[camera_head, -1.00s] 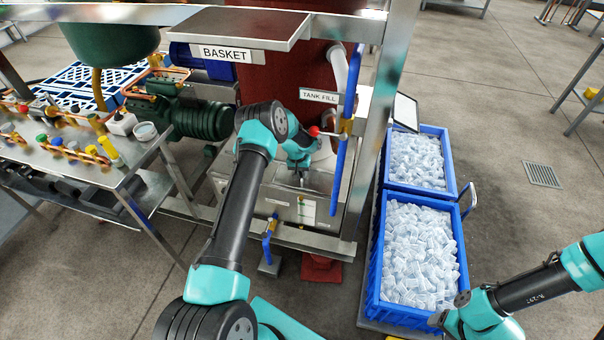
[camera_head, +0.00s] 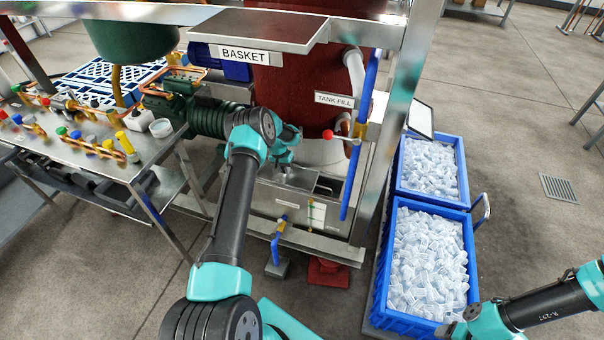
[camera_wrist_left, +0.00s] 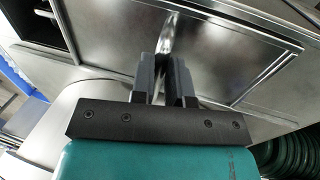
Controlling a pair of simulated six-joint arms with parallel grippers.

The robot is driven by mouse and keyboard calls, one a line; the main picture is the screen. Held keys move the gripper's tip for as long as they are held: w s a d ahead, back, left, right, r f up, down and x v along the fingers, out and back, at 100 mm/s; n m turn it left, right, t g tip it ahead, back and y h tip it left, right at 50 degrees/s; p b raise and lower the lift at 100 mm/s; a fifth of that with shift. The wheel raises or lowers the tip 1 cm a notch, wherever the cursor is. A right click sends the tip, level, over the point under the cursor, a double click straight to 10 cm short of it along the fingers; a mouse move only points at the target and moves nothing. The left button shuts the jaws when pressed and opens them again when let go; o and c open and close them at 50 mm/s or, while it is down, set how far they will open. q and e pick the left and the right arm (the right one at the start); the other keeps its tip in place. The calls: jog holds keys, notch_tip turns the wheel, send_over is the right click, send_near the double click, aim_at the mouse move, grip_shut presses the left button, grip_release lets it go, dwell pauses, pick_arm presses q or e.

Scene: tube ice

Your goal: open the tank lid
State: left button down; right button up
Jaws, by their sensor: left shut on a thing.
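The steel tank (camera_head: 283,205) stands under the red vessel. Its metal lid (camera_head: 297,178) lies on the left part of the top, and a dark opening (camera_head: 328,186) shows to its right. My left gripper (camera_wrist_left: 165,78) is shut on the lid's handle (camera_wrist_left: 166,38) in the left wrist view, with the flat lid panel (camera_wrist_left: 205,55) around it. In the head view my left forearm and wrist partly hide the gripper and the lid's left side.
A blue upright pipe (camera_head: 357,150) and a red-knobbed valve (camera_head: 328,134) stand close right of the lid. Blue crates of ice (camera_head: 398,318) stand farther right. A green pump (camera_head: 205,118) and a fittings bench (camera_head: 125,172) are at the left.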

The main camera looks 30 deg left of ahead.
pick_arm(q)
jog(key=s+a, duration=0.1)
jog(key=a, duration=0.3)
jog(key=s+a, duration=0.1)
jog(key=a, duration=0.3)
jog(key=s+a, duration=0.1)
jog(key=a, duration=0.3)
jog(key=shift+s+a, duration=0.35)
jog(key=c, duration=1.1)
grip_release()
jog(key=a+r, duration=0.1)
jog(key=r, duration=0.4)
jog(key=a+r, duration=0.1)
jog(key=r, duration=0.5)
jog(key=s+a+r, duration=0.1)
jog(key=r, duration=0.5)
jog(key=shift+a, duration=0.1)
